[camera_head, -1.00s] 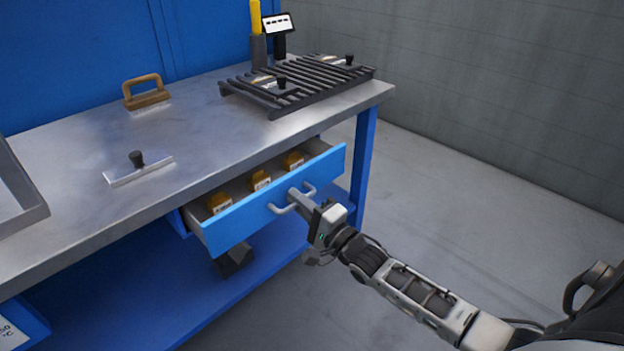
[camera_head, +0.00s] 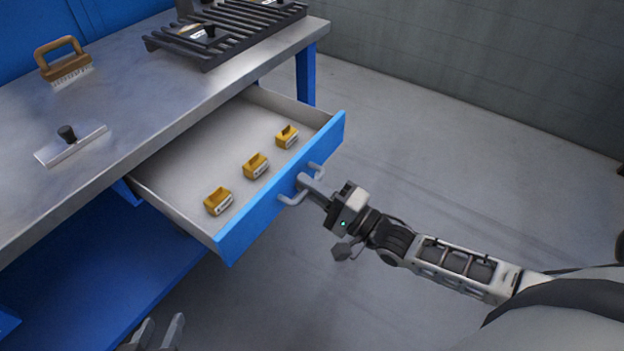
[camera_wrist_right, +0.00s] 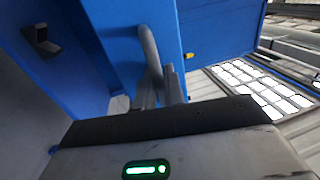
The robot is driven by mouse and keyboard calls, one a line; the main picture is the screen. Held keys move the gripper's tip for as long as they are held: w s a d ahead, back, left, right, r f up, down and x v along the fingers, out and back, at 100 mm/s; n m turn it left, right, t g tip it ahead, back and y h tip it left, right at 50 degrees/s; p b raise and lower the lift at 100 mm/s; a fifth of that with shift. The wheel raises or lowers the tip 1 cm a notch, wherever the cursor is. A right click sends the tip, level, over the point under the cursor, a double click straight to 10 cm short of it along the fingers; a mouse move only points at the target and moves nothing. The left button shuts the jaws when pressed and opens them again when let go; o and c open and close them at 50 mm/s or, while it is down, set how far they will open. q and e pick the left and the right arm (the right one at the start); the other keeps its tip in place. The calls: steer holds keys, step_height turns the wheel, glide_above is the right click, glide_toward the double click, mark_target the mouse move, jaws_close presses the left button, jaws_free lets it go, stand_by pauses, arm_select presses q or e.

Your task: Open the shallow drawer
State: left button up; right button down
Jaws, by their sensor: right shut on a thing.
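The shallow drawer (camera_head: 190,150) has a blue front and a grey inside, and stands pulled well out from under the workbench. Several small yellow labelled pieces, one of them the middle piece (camera_head: 256,165), lie in a row near its front. The grey bar handle (camera_head: 292,199) is on the blue front. My right gripper (camera_head: 306,188) is shut on the handle; in the right wrist view its fingers (camera_wrist_right: 160,92) close around the grey bar. My left gripper (camera_head: 160,335) shows at the bottom edge, its two fingers apart and empty, well below the drawer.
The metal benchtop (camera_head: 120,105) holds a wooden-handled brush (camera_head: 64,66), a flat plate with a black knob (camera_head: 70,145) and a dark slatted rack (camera_head: 220,35). A blue lower shelf (camera_head: 110,270) lies beneath. The grey floor (camera_head: 440,160) right of the drawer is clear.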

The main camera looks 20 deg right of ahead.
steer(key=c, duration=1.6)
jaws_free()
steer(key=shift+c, duration=0.2)
steer(key=shift+s+d, duration=0.1)
steer(key=v, duration=1.5)
steer(key=shift+s+d, duration=0.2)
steer(key=shift+s, duration=0.15)
